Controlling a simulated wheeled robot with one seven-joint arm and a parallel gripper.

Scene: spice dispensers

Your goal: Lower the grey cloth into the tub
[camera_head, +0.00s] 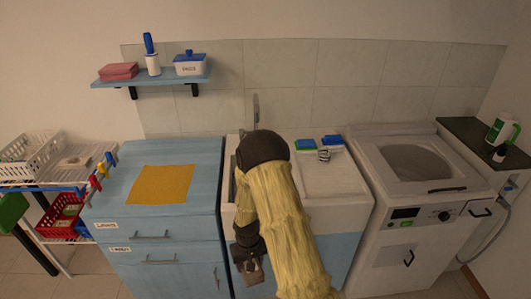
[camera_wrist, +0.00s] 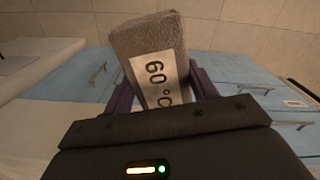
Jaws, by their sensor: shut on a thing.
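The grey cloth (camera_wrist: 150,37) is folded into a thick block with a white label reading "60 °C". It stands between the two dark fingers of my gripper (camera_wrist: 163,90), which are shut on it. In the head view my gripper (camera_head: 248,252) hangs low in front of the white sink unit, with the cloth (camera_head: 253,271) at its end. The cloth is in front of the blue cabinet doors, below the worktop. A washing machine (camera_head: 372,158) with a rounded tub opening (camera_head: 407,162) in its top stands at the right. My arm hides most of the sink basin.
An orange cloth (camera_head: 161,184) lies on the blue cabinet (camera_head: 206,158) at left. A blue and green sponge (camera_head: 306,145), a blue one (camera_head: 333,140) and a small striped item (camera_head: 324,156) sit behind the ribbed drainboard (camera_head: 335,178), which is otherwise clear. A green-labelled jug (camera_head: 496,132) stands far right.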

